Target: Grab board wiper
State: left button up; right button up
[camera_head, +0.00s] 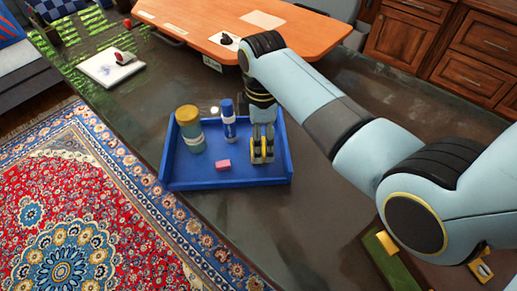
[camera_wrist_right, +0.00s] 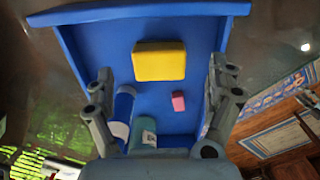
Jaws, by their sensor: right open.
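A yellow block with darker edges, which looks like the board wiper (camera_wrist_right: 160,62), lies on the floor of the blue tray (camera_wrist_right: 205,110). In the wrist view it sits between and beyond the fingers of my right gripper, not touching them as far as I can tell. In the head view my right gripper (camera_head: 262,152) points down over the right part of the blue tray (camera_head: 225,182) and mostly hides the block. The right gripper is open and empty. My left gripper is not in view.
The tray also holds a small pink block (camera_head: 223,165), a blue and white bottle (camera_head: 228,120) and a yellow-topped teal cylinder (camera_head: 189,128). An orange desk (camera_head: 205,28) stands behind. A white pad (camera_head: 108,67) lies at the back left. A patterned rug (camera_head: 90,210) covers the left floor.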

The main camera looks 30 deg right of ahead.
notch_tip(320, 180, down, 4)
jog(key=shift+w+a+r, duration=0.1)
jog(key=shift+a, duration=0.05)
jog(key=shift+c, duration=0.8)
jog(key=c, duration=0.5)
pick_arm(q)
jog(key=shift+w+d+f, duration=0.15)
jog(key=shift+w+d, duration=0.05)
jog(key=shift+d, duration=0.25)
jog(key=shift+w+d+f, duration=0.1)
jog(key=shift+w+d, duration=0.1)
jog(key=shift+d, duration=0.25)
pick_arm(e)
jog(key=c, duration=0.6)
